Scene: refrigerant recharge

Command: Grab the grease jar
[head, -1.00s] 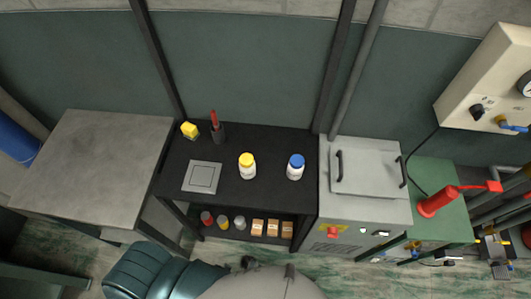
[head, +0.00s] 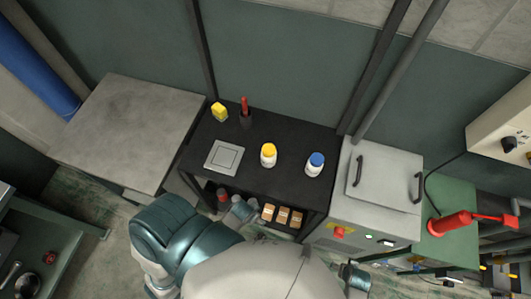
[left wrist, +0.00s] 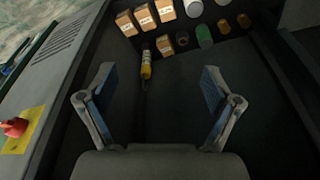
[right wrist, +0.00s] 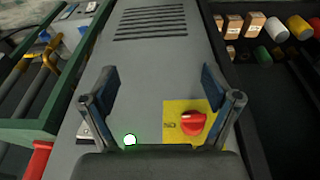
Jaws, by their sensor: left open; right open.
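Two white jars stand upright on the black table (head: 215,131) in the head view: one with a yellow lid (head: 268,155), one with a blue lid (head: 315,165) to its right. I cannot read their labels, so I cannot tell which holds grease. My left gripper (left wrist: 157,78) is open and empty, facing the lower shelf with boxes and small containers. My right gripper (right wrist: 158,80) is open and empty, facing the grey machine front with a red knob (right wrist: 193,123). Neither gripper is at a jar.
A yellow block (head: 219,112), a dark holder with a red-handled tool (head: 245,114) and a grey square plate (head: 223,156) share the tabletop. Cardboard boxes (head: 282,215) sit on the shelf below. A grey machine (head: 378,190) stands right, a grey table (head: 135,130) left.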

